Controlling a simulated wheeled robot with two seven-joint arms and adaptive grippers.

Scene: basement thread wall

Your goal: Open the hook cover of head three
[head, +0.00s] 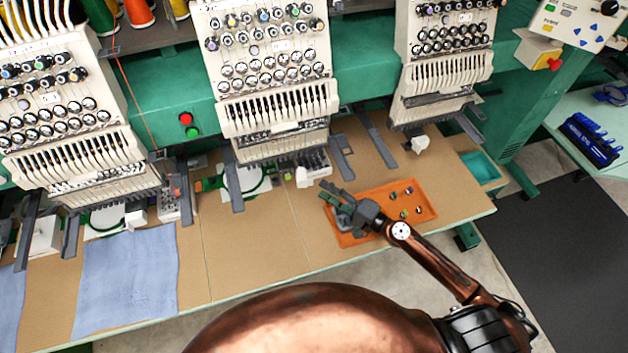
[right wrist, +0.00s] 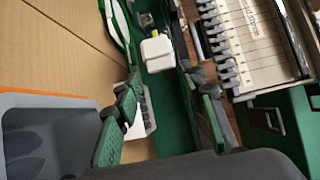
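White hook covers show under the sewing heads: one under the middle head (head: 303,177), one under the right head (head: 420,143) and one under the left head (head: 135,215). I cannot read head numbers. My right gripper (head: 327,194) is over the left part of an orange tray, right of and nearer than the middle cover. In the right wrist view its green-padded fingers (right wrist: 168,90) are apart with nothing between them. A white block (right wrist: 157,52), seemingly a hook cover, lies beyond the fingertips and looks closed. My left gripper is out of view.
The orange tray (head: 428,212) holds several small round parts. Grey brackets (head: 341,158) hang beside the heads. Blue cloth (head: 128,280) lies at the left. The tan table (head: 245,250) is clear in front of the middle head.

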